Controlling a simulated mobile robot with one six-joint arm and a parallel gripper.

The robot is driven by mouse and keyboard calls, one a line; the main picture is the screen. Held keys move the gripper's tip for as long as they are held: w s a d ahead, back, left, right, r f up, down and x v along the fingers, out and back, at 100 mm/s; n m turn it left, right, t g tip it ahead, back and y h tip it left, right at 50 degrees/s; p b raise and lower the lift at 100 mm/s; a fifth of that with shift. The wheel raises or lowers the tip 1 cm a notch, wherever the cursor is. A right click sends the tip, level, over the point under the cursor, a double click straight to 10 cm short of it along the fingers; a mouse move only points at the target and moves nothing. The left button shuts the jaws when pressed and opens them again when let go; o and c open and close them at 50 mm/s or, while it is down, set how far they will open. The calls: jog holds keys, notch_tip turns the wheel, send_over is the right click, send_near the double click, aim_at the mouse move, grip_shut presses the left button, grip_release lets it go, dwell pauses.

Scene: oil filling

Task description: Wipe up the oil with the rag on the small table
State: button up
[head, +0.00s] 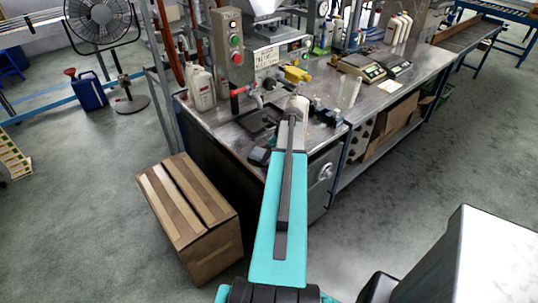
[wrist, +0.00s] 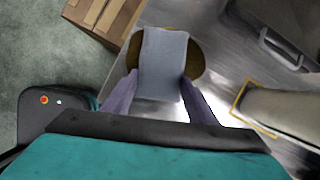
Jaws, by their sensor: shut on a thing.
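In the wrist view my gripper (wrist: 160,84) is shut on the grey-blue rag (wrist: 161,62), with one finger at each side of it. The rag looks flat and lies over the middle of a brown oil patch (wrist: 194,58). The oil shows at the left and right of the rag; the part beneath it is hidden. I cannot tell how firmly the rag touches the metal surface. In the head view my arm stretches over the small metal table (head: 222,121) and hides the gripper's fingers, the rag and the oil.
White bottles (head: 202,91) and a control box (head: 229,45) stand at the table's left back. Scales (head: 362,67) sit on the long bench to the right. A cardboard box (head: 190,217) stands on the floor left of the table. A fan (head: 101,20) is farther back.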

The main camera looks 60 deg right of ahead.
jog(key=shift+f, duration=0.1)
jog(key=shift+s+d+p, duration=0.15)
jog(key=shift+s+d, duration=0.1)
jog(key=shift+d, duration=0.55)
jog(key=shift+s+d+p, duration=0.1)
jog(key=shift+s+d, duration=0.15)
jog(key=shift+d, duration=0.55)
jog(key=shift+s+d+p, duration=0.15)
jog(key=shift+s+d, duration=0.1)
jog(key=shift+d, duration=0.55)
jog(key=shift+a, duration=0.1)
jog(key=shift+w+a+p, duration=0.1)
jog(key=shift+w+a, duration=0.35)
jog(key=shift+a, duration=0.9)
jog(key=shift+w+a+p, duration=0.1)
jog(key=shift+w+a, duration=0.3)
jog(key=shift+a, duration=0.9)
jog(key=shift+w+a+p, duration=0.1)
jog(key=shift+w+a, duration=0.35)
jog(key=shift+a, duration=0.9)
jog(key=shift+d, duration=0.15)
jog(key=shift+s+d+p, duration=0.15)
jog(key=shift+s+d, duration=0.6)
jog(key=shift+d, duration=0.45)
jog(key=shift+s+d+p, duration=0.2)
jog(key=shift+s+d, duration=0.6)
jog(key=shift+d, duration=0.4)
jog(key=shift+s+d+p, duration=0.15)
jog(key=shift+s+d, duration=0.6)
jog(key=shift+d, duration=0.45)
